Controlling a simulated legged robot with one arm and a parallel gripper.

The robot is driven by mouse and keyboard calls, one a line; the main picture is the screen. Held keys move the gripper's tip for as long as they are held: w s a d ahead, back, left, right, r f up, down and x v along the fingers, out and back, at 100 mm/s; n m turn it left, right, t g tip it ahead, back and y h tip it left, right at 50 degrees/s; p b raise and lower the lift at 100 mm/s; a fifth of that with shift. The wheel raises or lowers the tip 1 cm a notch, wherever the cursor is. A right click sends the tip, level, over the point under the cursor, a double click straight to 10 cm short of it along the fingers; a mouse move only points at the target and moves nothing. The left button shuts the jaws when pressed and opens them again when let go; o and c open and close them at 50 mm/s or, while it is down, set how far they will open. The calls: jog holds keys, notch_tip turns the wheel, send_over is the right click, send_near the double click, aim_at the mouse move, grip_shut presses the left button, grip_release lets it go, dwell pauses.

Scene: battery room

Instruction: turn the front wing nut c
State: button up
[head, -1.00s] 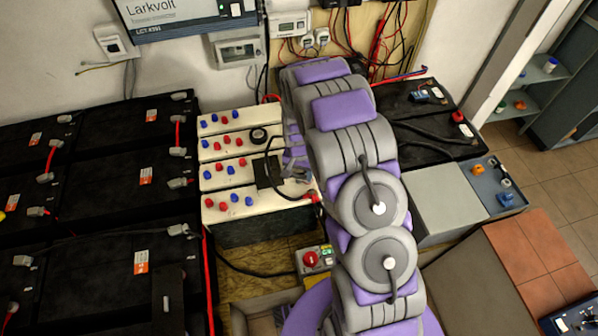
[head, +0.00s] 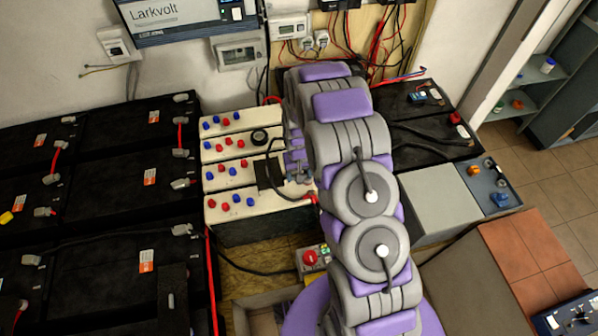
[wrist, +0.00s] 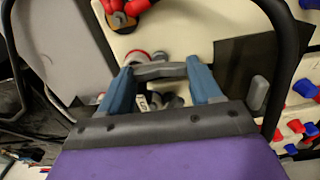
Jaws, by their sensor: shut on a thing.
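My gripper (wrist: 160,72) shows in the wrist view with two blue fingers. They are shut on a grey wing nut (wrist: 158,71), one finger at each end of its bar. The nut sits over a pale battery top. Its letter is not legible. In the head view my gripper (head: 297,165) is low over the right end of the cream batteries (head: 240,172), partly behind my arm. The wing nut cannot be made out clearly there.
Red and blue caps (wrist: 301,108) stand at the right in the wrist view. A black cable (head: 272,155) loops close to my gripper. Large black batteries (head: 130,210) fill the left. A red stop button (head: 310,257) is in front.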

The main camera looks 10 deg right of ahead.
jog(key=shift+w+n, duration=0.1)
jog(key=shift+n, duration=0.2)
jog(key=o, duration=0.8)
jog(key=shift+r, duration=0.15)
notch_tip(320, 180, up, 17)
jog(key=shift+r+p, duration=0.1)
jog(key=shift+p, duration=1.1)
